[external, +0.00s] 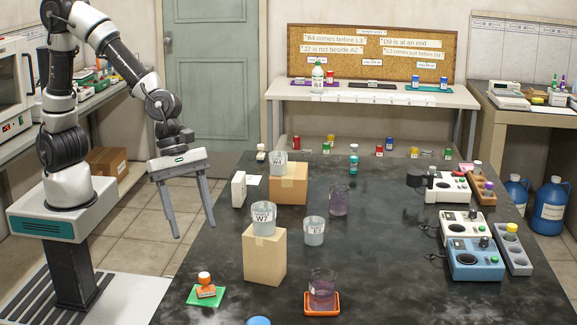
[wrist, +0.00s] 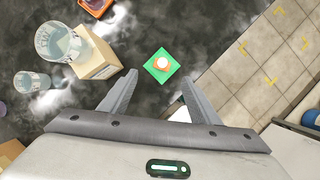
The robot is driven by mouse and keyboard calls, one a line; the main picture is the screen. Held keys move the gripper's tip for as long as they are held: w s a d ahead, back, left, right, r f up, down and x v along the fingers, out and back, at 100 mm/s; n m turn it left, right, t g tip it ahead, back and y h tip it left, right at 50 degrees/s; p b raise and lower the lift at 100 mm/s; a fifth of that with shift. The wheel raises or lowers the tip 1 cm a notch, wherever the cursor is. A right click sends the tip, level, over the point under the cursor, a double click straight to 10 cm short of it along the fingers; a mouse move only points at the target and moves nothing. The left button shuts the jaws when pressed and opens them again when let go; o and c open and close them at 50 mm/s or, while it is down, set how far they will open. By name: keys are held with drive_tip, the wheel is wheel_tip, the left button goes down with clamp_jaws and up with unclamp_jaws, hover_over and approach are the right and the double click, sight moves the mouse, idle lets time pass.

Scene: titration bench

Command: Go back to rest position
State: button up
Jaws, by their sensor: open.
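My gripper (external: 193,212) is open and empty, its fingers pointing down beyond the left edge of the dark bench (external: 400,285). My arm reaches across from its base at the left. In the wrist view my gripper's fingers (wrist: 156,100) are spread wide with nothing between them.
Beaker W7 (external: 263,218) stands on a cardboard box (external: 264,262), and beaker W4 (external: 277,164) on another box (external: 290,188). A purple-filled beaker (external: 322,285) sits in an orange tray (external: 336,309). Instruments (external: 474,258) line the right side.

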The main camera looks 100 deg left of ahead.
drive_tip(key=s+a+r+m+t+p, duration=0.1)
drive_tip(key=a+r+m+p, duration=0.1)
drive_tip(key=a+r+m, duration=0.35)
drive_tip(key=s+a+r+m+y+p, duration=0.1)
drive_tip(key=a+r+m+p, duration=0.15)
drive_tip(key=r, duration=0.55)
drive_tip(key=s+a+r+m+t+p, duration=0.1)
drive_tip(key=a+r+m, duration=0.25)
drive_tip(key=r, duration=0.35)
drive_tip(key=s+a+r+m+y+p, duration=0.1)
drive_tip(key=s+a+m, duration=0.3)
drive_tip(key=s+m, duration=0.8)
drive_tip(key=shift+r+m+y+p, duration=0.25)
drive_tip(key=shift+m+y+p, duration=0.2)
drive_tip(key=shift+y+p, duration=0.15)
drive_tip(key=shift+s, duration=0.1)
